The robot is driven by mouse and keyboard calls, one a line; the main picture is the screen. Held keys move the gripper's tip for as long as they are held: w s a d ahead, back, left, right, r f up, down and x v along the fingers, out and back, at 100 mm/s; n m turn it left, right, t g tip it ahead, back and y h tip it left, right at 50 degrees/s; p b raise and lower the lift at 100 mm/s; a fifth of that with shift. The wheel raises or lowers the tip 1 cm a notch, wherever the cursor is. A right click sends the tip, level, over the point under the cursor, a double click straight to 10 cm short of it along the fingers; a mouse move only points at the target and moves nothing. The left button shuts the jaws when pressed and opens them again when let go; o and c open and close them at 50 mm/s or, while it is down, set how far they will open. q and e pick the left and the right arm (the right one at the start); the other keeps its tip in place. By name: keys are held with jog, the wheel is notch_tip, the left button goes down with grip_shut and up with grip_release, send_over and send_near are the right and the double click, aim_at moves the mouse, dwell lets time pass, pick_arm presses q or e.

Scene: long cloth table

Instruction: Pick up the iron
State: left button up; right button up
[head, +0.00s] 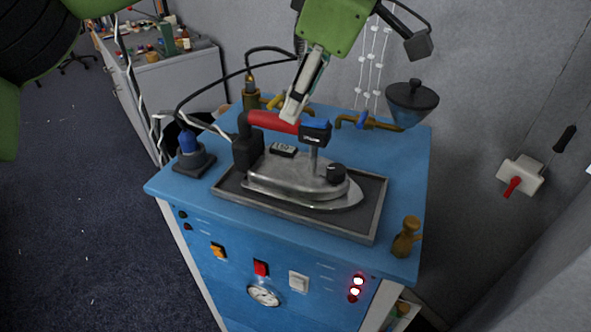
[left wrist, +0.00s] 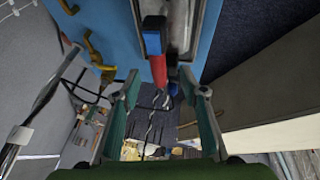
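The iron (head: 300,178) has a silver body, a red handle with a blue button block at its front end, and a black block at its rear. It rests flat in a grey-rimmed tray (head: 375,215) on a blue cabinet. My left gripper (head: 291,112) comes down from above, its fingers at the handle's height; contact cannot be told. In the left wrist view the gripper (left wrist: 160,82) is open, its fingers wide apart, with the iron's red handle (left wrist: 158,70) showing between and beyond the fingertips. My right gripper is not in view.
The blue cabinet top (head: 170,185) also holds a blue-knobbed valve (head: 190,145), brass taps (head: 365,122), a dark funnel cup (head: 411,100) and a brass fitting (head: 406,238). A black cable runs above the top. A grey wall stands close behind. Open carpet lies at left.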

aim_at(289, 125)
pick_arm(q)
jog(key=x, duration=0.2)
jog(key=shift+w+f, duration=0.2)
jog(key=shift+f, duration=0.2)
jog(key=shift+w+a+f, duration=0.1)
jog(key=shift+w+f, duration=0.05)
jog(key=shift+f, duration=0.25)
jog(key=shift+w+a+f+p, duration=0.1)
jog(key=shift+f+p, duration=0.25)
jog(key=shift+p, duration=0.05)
jog(key=p+x, duration=0.1)
jog(key=x, duration=0.3)
jog(key=shift+w+f, duration=0.1)
jog(key=shift+w, duration=0.05)
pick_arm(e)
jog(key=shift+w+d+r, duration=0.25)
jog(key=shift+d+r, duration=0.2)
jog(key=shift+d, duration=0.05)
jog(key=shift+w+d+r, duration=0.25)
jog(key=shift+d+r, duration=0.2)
pick_arm(q)
jog(key=shift+c, duration=1.4)
grip_shut()
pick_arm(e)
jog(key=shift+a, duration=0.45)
